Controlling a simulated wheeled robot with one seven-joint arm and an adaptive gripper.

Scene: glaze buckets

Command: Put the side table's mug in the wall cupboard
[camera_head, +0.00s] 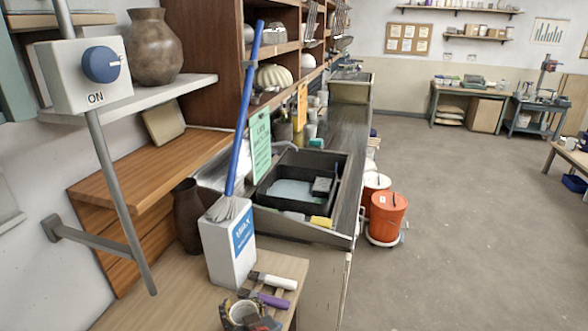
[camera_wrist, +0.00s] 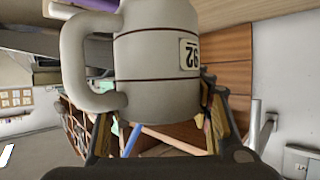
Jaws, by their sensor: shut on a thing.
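A pale grey mug (camera_wrist: 155,60) with thin dark bands, a handle at left and a small number label fills the upper wrist view, where it appears upside down. My gripper (camera_wrist: 160,125) is shut on the mug's body, one finger on each side. In the head view the mug (camera_head: 243,311) and my gripper (camera_head: 250,322) show at the bottom edge, beside the light wooden table top (camera_head: 160,306). Whether the mug touches the table is not clear. A wooden shelf unit (camera_head: 213,70) stands open on the wall; no cupboard door is clearly visible.
A grey pole with a switch box (camera_head: 85,75) rises at left. Open floor (camera_head: 460,220) lies right.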

